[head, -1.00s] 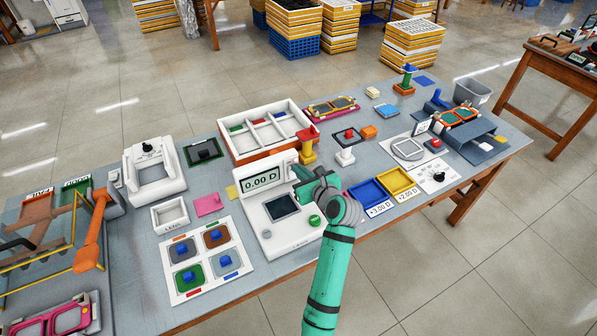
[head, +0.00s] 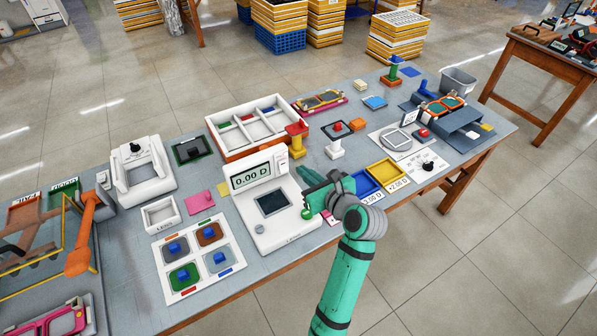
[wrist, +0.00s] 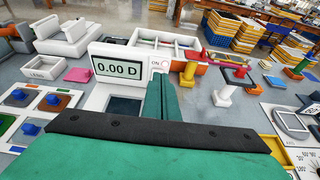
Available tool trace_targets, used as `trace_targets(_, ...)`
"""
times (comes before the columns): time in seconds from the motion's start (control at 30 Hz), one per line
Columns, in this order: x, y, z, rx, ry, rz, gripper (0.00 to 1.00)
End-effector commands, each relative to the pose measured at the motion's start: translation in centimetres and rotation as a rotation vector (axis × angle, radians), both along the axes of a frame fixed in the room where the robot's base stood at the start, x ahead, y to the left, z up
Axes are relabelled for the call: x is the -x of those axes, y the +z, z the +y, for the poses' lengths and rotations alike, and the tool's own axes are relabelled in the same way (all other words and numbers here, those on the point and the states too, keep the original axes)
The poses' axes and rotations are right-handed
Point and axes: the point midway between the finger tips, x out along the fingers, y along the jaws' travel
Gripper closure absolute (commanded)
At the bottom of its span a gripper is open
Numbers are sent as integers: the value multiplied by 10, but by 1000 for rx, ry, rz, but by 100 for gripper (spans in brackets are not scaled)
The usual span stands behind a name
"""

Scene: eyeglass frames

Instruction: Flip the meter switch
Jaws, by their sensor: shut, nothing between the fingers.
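In the wrist view the display (wrist: 117,68) is left of my fingers. An "ON" label (wrist: 156,63) with a small pale round part shows on the housing to its right, just beyond my fingertips; the switch's position is too small to tell. My gripper (head: 307,182) is shut and empty, beside the meter's right side. Its green fingers (wrist: 162,92) hide part of the meter.
A red-topped yellow stand (head: 297,131) and a red-topped white stand (head: 335,146) are behind my gripper. Blue and yellow trays (head: 388,170) lie to the right. A white compartment tray (head: 222,142) is behind the meter, and a four-colour board (head: 165,285) at its left.

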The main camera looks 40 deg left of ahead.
Motion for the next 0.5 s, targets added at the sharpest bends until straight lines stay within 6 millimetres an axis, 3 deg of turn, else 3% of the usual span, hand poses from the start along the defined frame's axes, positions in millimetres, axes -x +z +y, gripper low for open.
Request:
trace_targets(0.2,4,14,-12,-1,1,0,100)
trace_targets(0.5,4,15,-14,0,1,0,100)
